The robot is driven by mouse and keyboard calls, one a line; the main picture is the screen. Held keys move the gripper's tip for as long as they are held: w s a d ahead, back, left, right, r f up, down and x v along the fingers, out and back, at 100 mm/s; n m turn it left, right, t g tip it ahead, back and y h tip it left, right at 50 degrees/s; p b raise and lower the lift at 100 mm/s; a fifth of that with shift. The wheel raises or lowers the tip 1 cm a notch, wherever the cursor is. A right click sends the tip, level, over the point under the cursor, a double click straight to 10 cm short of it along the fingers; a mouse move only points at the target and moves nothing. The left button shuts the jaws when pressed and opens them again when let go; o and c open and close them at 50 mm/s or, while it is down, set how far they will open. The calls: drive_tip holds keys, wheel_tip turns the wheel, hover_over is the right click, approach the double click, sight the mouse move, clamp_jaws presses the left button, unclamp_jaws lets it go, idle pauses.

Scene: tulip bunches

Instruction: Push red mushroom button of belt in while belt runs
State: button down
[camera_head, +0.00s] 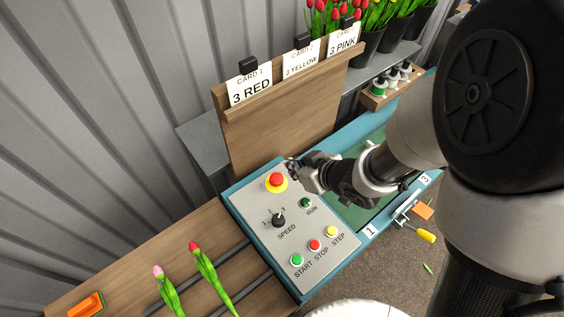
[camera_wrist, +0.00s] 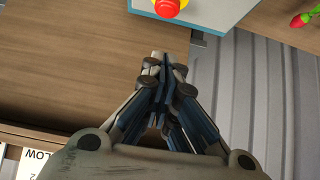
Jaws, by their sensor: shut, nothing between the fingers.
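The red mushroom button (camera_head: 276,180) sits on a yellow ring at the top of the grey control panel (camera_head: 262,212). It also shows at the top edge of the wrist view (camera_wrist: 167,7), partly cut off. My gripper (camera_head: 294,166) is beside the button, to its upper right in the head view, and appears apart from it. In the wrist view my gripper (camera_wrist: 160,62) is shut and empty, its tips short of the button. The belt (camera_head: 366,208) is green and partly hidden by my arm; I cannot tell whether it runs. The RUN lamp (camera_head: 305,203) looks dark green.
The panel also has a speed knob (camera_head: 279,220) and START, STOP and STEP buttons. A wooden card board (camera_head: 285,125) stands behind the panel. Two tulips (camera_head: 208,275) lie on the wooden table at the lower left. Black flower buckets (camera_head: 392,36) stand at the back.

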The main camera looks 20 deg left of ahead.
drive_tip(key=b, duration=0.4)
hover_over(278, 179)
drive_tip(key=f, duration=0.7)
drive_tip(key=shift+s+d, duration=0.1)
drive_tip(key=shift+d, duration=0.15)
wheel_tip(278, 179, down, 3)
drive_tip(key=shift+a+f+b, duration=0.15)
drive_tip(key=shift+f+b, duration=0.05)
drive_tip(key=shift+b, duration=0.4)
drive_tip(key=shift+f, duration=0.35)
